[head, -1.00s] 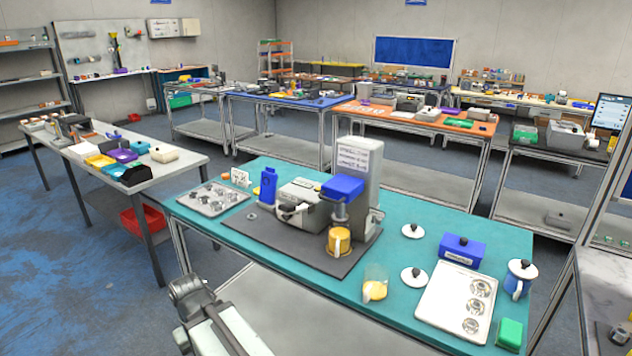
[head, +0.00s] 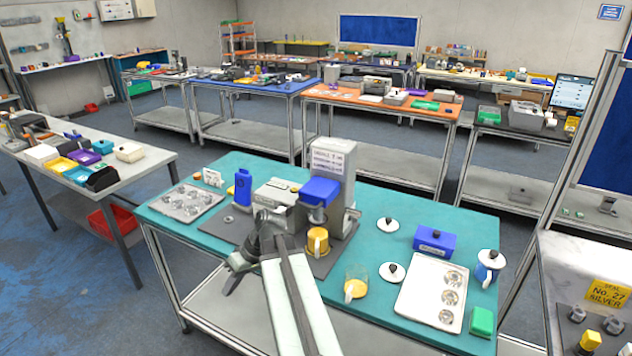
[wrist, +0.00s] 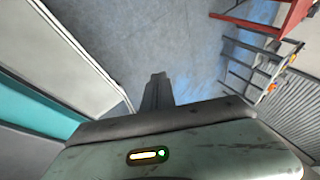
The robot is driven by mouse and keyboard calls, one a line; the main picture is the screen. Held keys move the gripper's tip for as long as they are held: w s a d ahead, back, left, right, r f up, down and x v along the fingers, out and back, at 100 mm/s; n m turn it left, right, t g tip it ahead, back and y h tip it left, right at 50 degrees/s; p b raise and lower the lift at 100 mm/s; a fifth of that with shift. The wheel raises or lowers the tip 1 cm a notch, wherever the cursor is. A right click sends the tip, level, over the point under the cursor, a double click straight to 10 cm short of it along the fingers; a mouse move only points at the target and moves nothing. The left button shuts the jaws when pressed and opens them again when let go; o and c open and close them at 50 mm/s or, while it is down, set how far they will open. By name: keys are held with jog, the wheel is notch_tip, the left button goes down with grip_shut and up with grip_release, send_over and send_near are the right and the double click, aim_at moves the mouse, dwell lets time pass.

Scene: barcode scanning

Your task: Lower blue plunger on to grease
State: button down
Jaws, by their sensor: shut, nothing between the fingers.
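The blue plunger head (head: 321,191) sits on the front of the grey press (head: 333,165) on the teal table, above a short grey shaft. A yellow mug (head: 317,240) stands upright directly below, apart from the blue head. I cannot see inside the mug, so I cannot tell whether grease is there. My gripper (head: 236,272) is at the table's front edge, left of and nearer than the press, pointing down and away from the plunger. In the wrist view its dark fingers (wrist: 157,90) are together and empty, with floor beyond.
A clear beaker with yellow contents (head: 355,287) stands right of the mug. A blue bottle (head: 243,186) and a grey machine (head: 274,194) stand left of the press. White lids, a blue box (head: 433,240) and a white tray (head: 424,291) fill the right side.

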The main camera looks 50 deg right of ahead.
jog(key=s+d+r+t+p, duration=0.3)
jog(key=s+d+r+t, duration=0.15)
jog(key=d+r, duration=0.5)
jog(key=s+d+r+t+h+p, duration=0.1)
jog(key=s+d+r+t+p, duration=0.2)
jog(key=s+d+r, duration=0.65)
jog(key=s+d+r+t+p, duration=0.2)
jog(key=d+r+t+p, duration=0.3)
jog(key=d, duration=0.9)
jog(key=g+b, duration=0.2)
jog(key=b, duration=0.3)
send_over(315, 199)
jog(key=s+a, duration=0.2)
jog(key=f, duration=0.2)
jog(key=shift+a+f+t+b, duration=0.2)
jog(key=shift+f+t+b, duration=0.05)
jog(key=shift+f+b, duration=1.6)
jog(key=shift+r, duration=0.1)
notch_tip(315, 199, down, 5)
jog(key=b, duration=0.4)
jog(key=shift+b, duration=0.4)
jog(key=shift+r, duration=0.2)
